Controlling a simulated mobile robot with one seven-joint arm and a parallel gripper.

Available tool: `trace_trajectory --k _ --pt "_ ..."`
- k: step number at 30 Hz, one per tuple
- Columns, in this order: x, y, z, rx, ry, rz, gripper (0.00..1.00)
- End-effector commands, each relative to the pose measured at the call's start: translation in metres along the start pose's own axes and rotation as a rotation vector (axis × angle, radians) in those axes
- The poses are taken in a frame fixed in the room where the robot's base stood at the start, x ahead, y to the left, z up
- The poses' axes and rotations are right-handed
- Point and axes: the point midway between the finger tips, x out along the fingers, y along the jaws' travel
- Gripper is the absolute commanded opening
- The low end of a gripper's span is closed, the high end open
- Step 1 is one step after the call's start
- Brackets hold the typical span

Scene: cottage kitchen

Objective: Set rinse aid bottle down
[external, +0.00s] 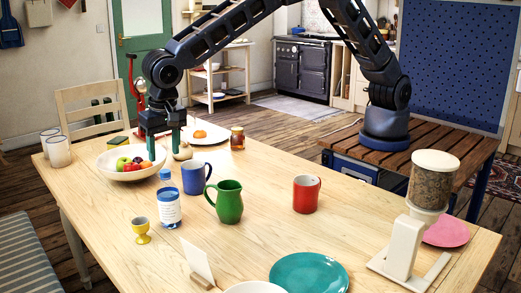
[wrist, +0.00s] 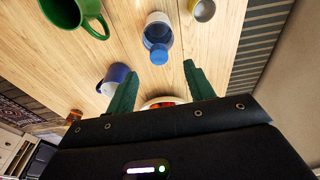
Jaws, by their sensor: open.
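The rinse aid bottle (external: 168,209), clear with a blue cap and a blue and white label, stands upright on the wooden table in front of the fruit bowl. In the wrist view the bottle (wrist: 158,33) shows cap towards me, just beyond the fingertips and apart from them. My gripper (external: 163,154) has green fingers and is at the right side of the fruit bowl, behind the bottle. In the wrist view my gripper (wrist: 160,82) has its fingers spread with nothing between them. Whether a finger touches the bowl I cannot tell.
A fruit bowl (external: 118,174) lies under and left of my gripper. A blue mug (external: 193,180) and a green jug (external: 228,203) stand right of the bottle. A yellow egg cup (external: 141,233) stands in front of it. The table around the red mug (external: 306,194) is fairly clear.

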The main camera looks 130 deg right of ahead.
Motion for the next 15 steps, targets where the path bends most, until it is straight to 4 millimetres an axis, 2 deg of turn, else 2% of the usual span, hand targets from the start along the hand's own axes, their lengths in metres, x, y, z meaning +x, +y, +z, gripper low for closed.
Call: trace_trajectory --k 3,11,15 --pt "-0.02 0.0 0.0 -0.001 0.0 -0.001 0.53" --pt "-0.043 0.001 0.0 -0.001 -0.001 -0.001 0.53" --pt "-0.061 0.01 0.002 -0.028 -0.006 -0.011 0.53"
